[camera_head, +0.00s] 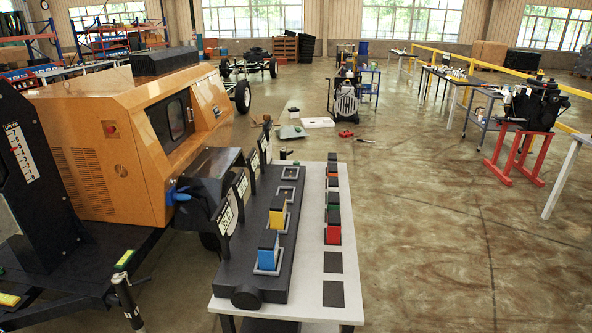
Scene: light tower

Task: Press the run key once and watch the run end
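A long black panel (268,262) lies on a white table (345,185). In its grey-framed slots stand a blue-sided block (268,252) at the near end and a yellow-sided block (278,217) behind it. Two further frames (289,173) towards the far end look empty of tall blocks. A round black knob (247,297) is at the near end of the panel. Small label cards (226,216) stand along its left side; their writing is too small to read. I cannot tell which part is the run key. Neither of my grippers is in view.
Right of the panel, several coloured blocks (333,230) stand in a row, with two bare black squares (333,294) nearer. An orange machine housing (130,130) on a black trailer fills the left. Open floor (430,240) lies to the right of the table.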

